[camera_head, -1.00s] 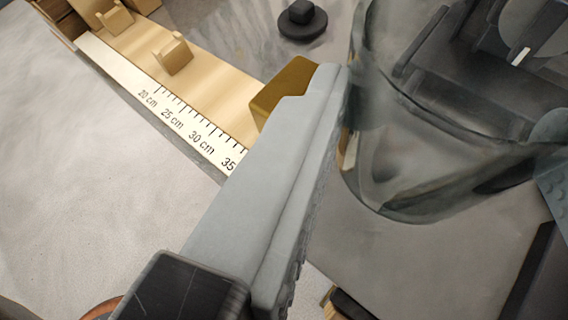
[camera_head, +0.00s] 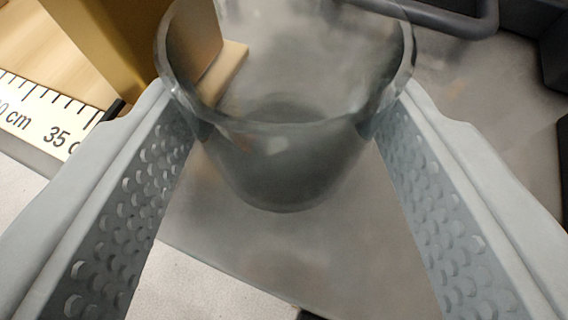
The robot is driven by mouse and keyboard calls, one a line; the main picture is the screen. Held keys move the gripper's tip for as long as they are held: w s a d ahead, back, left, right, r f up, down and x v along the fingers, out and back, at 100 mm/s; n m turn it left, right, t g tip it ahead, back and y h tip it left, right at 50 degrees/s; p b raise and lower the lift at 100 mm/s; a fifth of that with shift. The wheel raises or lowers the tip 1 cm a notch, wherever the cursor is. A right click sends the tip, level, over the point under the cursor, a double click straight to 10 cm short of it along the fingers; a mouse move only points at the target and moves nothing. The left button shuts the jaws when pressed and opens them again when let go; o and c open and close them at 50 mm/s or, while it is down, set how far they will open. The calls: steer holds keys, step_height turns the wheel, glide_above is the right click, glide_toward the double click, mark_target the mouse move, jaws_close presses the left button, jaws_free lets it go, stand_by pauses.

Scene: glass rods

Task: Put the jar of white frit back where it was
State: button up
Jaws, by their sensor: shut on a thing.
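A clear glass jar (camera_head: 285,170) with a thick rim sits between the two grey, dimpled fingers of my gripper (camera_head: 288,112). The fingertips meet the jar's sides just below the rim, and my gripper is shut on it. The jar looks see-through and greyish, and I see no white frit in it. Its base is over a grey surface, but I cannot tell whether it touches. No other jar shows.
A brass-coloured block (camera_head: 115,45) stands close at the upper left, beside a wooden strip with a white centimetre scale (camera_head: 40,115). A dark grey bar (camera_head: 450,18) crosses behind the jar at the upper right. Bare grey surface (camera_head: 290,255) lies in front.

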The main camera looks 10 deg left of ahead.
steer(key=shift+f, duration=0.1)
steer(key=o, duration=1.1)
steer(key=shift+o, duration=0.2)
steer(key=v, duration=1.2)
steer(key=shift+a, duration=0.1)
